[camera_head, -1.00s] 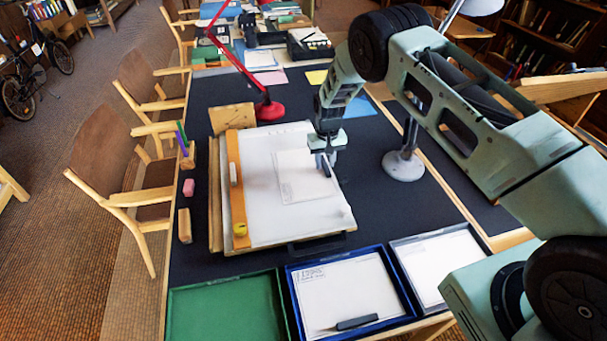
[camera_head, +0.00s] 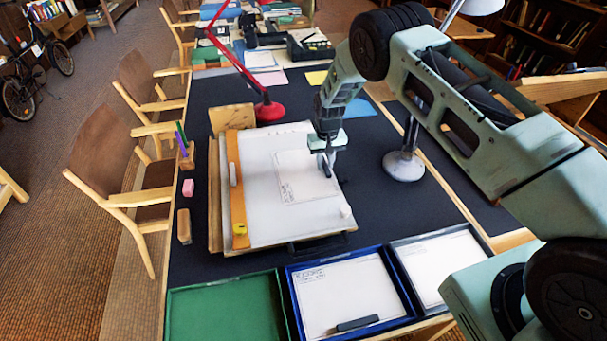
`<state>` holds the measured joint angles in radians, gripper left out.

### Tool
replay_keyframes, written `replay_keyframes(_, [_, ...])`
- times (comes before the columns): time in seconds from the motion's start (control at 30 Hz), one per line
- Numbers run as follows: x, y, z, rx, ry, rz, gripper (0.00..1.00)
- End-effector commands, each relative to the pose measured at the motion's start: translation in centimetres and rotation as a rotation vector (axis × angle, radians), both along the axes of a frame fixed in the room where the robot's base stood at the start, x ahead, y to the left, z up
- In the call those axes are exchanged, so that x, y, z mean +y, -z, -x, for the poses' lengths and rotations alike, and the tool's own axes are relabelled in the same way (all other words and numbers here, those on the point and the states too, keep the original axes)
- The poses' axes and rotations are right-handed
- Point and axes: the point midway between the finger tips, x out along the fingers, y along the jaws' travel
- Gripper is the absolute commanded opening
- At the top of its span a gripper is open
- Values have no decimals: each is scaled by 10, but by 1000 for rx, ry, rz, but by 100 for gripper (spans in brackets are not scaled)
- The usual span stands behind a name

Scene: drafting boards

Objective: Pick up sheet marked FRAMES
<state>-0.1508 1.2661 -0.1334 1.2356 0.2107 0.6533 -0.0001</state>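A small white sheet (camera_head: 300,180) lies on the larger white paper of the tilted drafting board (camera_head: 260,215). It bears small dark writing near its lower left corner, too small to read. My gripper (camera_head: 327,167) points down at the sheet's right edge, at or just above it. The fingers are small and partly dark here, so I cannot tell whether they are apart or closed on the edge. Another white sheet (camera_head: 350,290) with blurred writing lies in the blue tray (camera_head: 294,300). A third sheet (camera_head: 438,265) lies in the grey tray (camera_head: 398,274) at right.
The green tray (camera_head: 225,305) is empty. A wooden straightedge (camera_head: 236,190) lies along the board's left side. A white knob-like object (camera_head: 345,211) sits near its right edge. The red lamp (camera_head: 268,110) and grey lamp base (camera_head: 403,166) stand beyond and right of the board.

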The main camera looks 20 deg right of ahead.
Motion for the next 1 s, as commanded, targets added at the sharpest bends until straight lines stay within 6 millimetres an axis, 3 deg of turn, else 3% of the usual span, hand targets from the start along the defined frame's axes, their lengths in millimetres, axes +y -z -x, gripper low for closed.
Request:
replay_keyframes(0.1, [0,0,0,0,0,0,0])
replay_keyframes(1.0, [1,-20,0,-1,0,0,0])
